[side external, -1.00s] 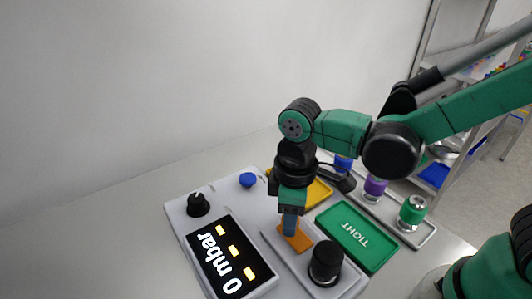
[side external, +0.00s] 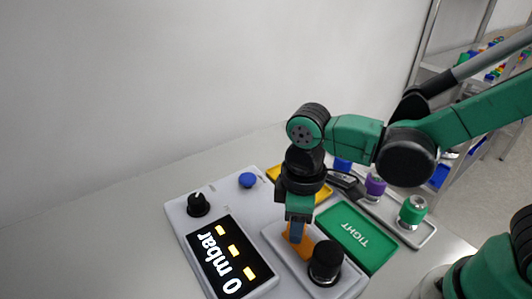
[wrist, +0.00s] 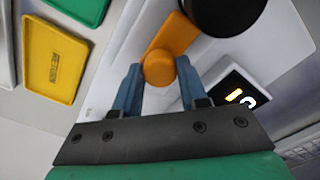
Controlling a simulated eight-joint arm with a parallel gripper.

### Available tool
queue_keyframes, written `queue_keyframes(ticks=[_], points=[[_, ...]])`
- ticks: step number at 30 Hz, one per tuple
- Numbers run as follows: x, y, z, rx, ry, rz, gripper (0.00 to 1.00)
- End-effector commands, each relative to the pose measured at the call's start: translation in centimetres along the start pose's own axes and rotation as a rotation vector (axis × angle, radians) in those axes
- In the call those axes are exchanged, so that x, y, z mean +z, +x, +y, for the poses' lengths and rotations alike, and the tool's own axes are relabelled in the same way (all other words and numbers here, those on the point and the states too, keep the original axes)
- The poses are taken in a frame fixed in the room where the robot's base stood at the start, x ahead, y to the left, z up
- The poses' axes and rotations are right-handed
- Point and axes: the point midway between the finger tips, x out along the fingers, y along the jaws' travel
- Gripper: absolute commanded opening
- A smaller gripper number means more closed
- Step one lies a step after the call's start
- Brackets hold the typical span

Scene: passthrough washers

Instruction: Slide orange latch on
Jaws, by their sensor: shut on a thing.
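The orange latch (side external: 301,247) lies in a slot on the light grey panel, next to the black round fixture (side external: 326,260). In the wrist view the latch (wrist: 176,35) is a flat orange bar with a round orange knob (wrist: 159,68). The bar's far end reaches the black fixture (wrist: 222,12). My gripper (side external: 297,238) points down at the latch. In the wrist view its blue fingers (wrist: 158,86) stand either side of the knob, shut on it. The exact contact on the knob is partly hidden.
A display reading "0 mbar" (side external: 225,256), a black knob (side external: 198,204) and a blue button (side external: 247,180) are on the panel. A green "TIGHT" tray (side external: 352,232) and a yellow tray (wrist: 54,60) lie beside it. Purple (side external: 376,186) and green (side external: 412,210) capped parts stand at right.

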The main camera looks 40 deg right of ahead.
Motion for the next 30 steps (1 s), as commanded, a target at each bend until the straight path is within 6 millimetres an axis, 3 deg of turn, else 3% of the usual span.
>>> queue_keyframes(ticks=[12,13,15,16,26,30], points=[[1.0,0.0,-1.1,-0.007,-0.001,-0.005,0.0],[1.0,0.0,-1.1,-0.007,-0.001,-0.005,0.46],[1.0,0.0,-1.1,-0.006,-0.001,-0.005,0.66],[1.0,0.0,-1.1,-0.006,-0.001,-0.005,0.7],[0.9,-0.1,-0.9,-0.002,0.0,-0.002,0.7],[0.9,-1.1,-0.9,-0.002,0.0,-0.002,0.7]])
